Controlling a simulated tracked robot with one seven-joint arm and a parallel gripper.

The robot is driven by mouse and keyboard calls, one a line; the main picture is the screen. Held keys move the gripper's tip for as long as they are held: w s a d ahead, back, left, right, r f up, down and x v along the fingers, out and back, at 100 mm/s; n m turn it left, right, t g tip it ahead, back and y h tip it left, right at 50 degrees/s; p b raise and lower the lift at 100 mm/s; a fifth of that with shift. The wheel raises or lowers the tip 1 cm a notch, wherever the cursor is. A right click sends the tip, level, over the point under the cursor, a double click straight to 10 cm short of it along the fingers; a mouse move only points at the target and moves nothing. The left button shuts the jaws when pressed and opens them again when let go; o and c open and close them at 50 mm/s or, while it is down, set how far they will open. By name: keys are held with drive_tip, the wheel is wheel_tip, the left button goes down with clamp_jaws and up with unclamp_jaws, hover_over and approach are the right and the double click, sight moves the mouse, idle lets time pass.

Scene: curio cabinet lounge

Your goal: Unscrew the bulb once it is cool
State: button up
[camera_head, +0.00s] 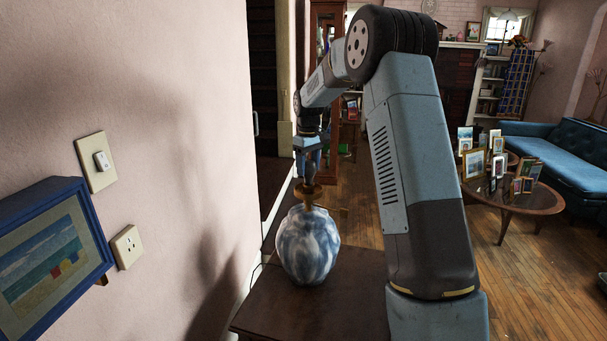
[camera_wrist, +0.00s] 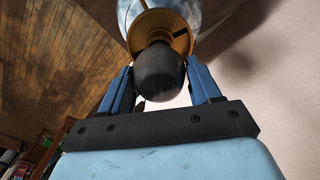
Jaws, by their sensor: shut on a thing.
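The lamp has a blue-and-white mottled vase base (camera_head: 308,247) standing on a dark wooden table, with a brass-coloured collar (camera_head: 303,193) on top. The collar and part of the base also show in the wrist view. A dark grey rounded bulb (camera_wrist: 160,75) sits at the collar and looks unlit. My gripper (camera_head: 308,172) reaches down from above the lamp. In the wrist view its two blue fingers (camera_wrist: 160,68) stand on either side of the bulb, shut on it. The bulb is too small to make out clearly in the head view.
The pink wall with a light switch (camera_head: 102,161), an outlet (camera_head: 127,246) and a blue-framed picture (camera_head: 50,256) is close on the left. The dark table top (camera_head: 345,290) is bare around the lamp. A round table (camera_head: 512,200) with frames and a blue sofa (camera_head: 553,157) stand right.

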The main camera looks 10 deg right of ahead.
drive_tip(key=shift+d, duration=0.1)
drive_tip(key=shift+c, duration=0.7)
drive_tip(key=n, duration=0.3)
drive_tip(key=shift+s+d+n, duration=0.1)
drive_tip(key=shift+n, duration=0.2)
drive_tip(key=n, duration=0.4)
drive_tip(key=shift+s, duration=0.1)
drive_tip(key=n, duration=0.4)
drive_tip(key=shift+s, duration=0.1)
drive_tip(key=n, duration=1.1)
drive_tip(key=shift+s+n, duration=0.15)
drive_tip(key=shift+n, duration=0.25)
drive_tip(key=n, duration=0.6)
